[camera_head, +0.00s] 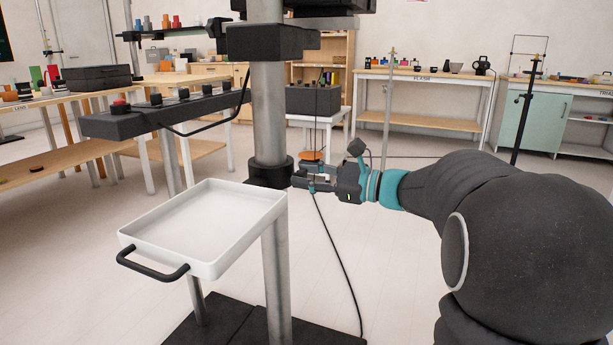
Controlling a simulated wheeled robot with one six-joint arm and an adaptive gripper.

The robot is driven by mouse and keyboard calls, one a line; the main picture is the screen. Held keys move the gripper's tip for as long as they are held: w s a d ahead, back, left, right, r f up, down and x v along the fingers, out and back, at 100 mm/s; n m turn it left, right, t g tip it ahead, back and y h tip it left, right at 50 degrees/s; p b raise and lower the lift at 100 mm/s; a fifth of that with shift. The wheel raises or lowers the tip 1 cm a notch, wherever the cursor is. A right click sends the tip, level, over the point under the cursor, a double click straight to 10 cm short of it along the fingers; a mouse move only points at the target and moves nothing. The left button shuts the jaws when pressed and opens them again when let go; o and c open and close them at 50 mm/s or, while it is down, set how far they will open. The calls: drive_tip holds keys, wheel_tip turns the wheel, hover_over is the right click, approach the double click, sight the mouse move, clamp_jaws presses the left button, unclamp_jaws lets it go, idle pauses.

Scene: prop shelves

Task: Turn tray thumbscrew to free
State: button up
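The white tray (205,225), empty and with a black front handle, stands beside the grey metal column (270,110). A black collar (270,171) sits around the column just behind the tray's far right corner. My gripper (303,182) is at the right side of this collar, with its fingers pointing left toward it. The fingers are small in the picture, and I cannot tell whether they are closed on anything. I cannot make out the thumbscrew; the fingers may hide it.
A black bar with knobs (170,112) juts left from the column above the tray. A black cable (335,255) hangs near my gripper. The black base (235,325) lies below.

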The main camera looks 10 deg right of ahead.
drive_tip(key=o, duration=0.4)
drive_tip(key=shift+c, duration=0.2)
drive_tip(key=shift+d, duration=0.1)
drive_tip(key=v, duration=1.2)
